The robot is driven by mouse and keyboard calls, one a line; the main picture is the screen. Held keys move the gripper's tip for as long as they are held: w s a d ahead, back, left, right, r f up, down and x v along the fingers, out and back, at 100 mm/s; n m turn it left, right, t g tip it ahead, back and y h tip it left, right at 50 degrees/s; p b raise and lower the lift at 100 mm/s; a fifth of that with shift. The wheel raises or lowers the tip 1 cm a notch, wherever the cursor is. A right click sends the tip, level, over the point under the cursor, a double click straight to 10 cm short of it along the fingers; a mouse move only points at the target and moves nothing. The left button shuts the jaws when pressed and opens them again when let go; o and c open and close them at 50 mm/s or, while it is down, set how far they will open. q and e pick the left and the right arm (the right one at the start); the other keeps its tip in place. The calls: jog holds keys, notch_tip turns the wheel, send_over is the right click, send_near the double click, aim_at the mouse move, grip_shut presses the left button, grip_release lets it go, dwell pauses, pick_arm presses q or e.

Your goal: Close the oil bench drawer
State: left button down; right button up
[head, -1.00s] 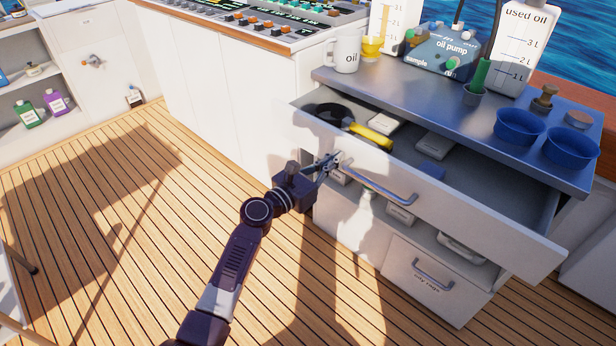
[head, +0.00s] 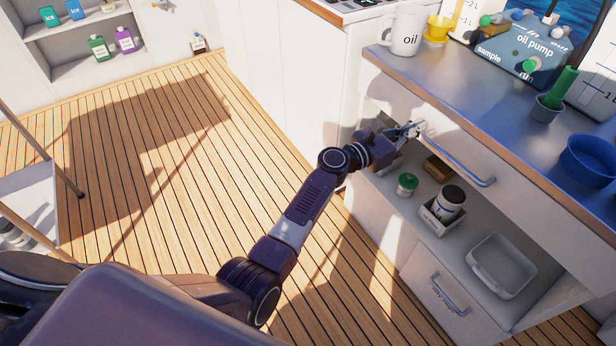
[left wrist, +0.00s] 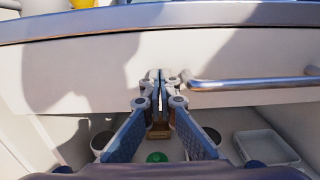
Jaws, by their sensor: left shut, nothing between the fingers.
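The oil bench drawer's white front (head: 525,205) stands directly under the bench top (head: 450,85) in the head view, with no open drawer interior showing. Whether a small gap remains cannot be told. Its metal handle (head: 458,162) is to the right of my left gripper (head: 414,129). The left gripper is shut and empty, its fingertips at the drawer front, touching or very near it. In the left wrist view the shut fingertips (left wrist: 156,74) point at the drawer front (left wrist: 95,75), left of the handle (left wrist: 250,85). My right gripper is not in view.
An open shelf below the drawer holds a green-lidded jar (head: 407,184), a dark-lidded can (head: 449,200) and a white tray (head: 502,265). A lower drawer (head: 430,285) is shut. The wooden floor at left is mostly clear.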

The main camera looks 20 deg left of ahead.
pick_arm(q)
jog(key=shift+w+r, duration=0.1)
jog(key=shift+r, duration=0.35)
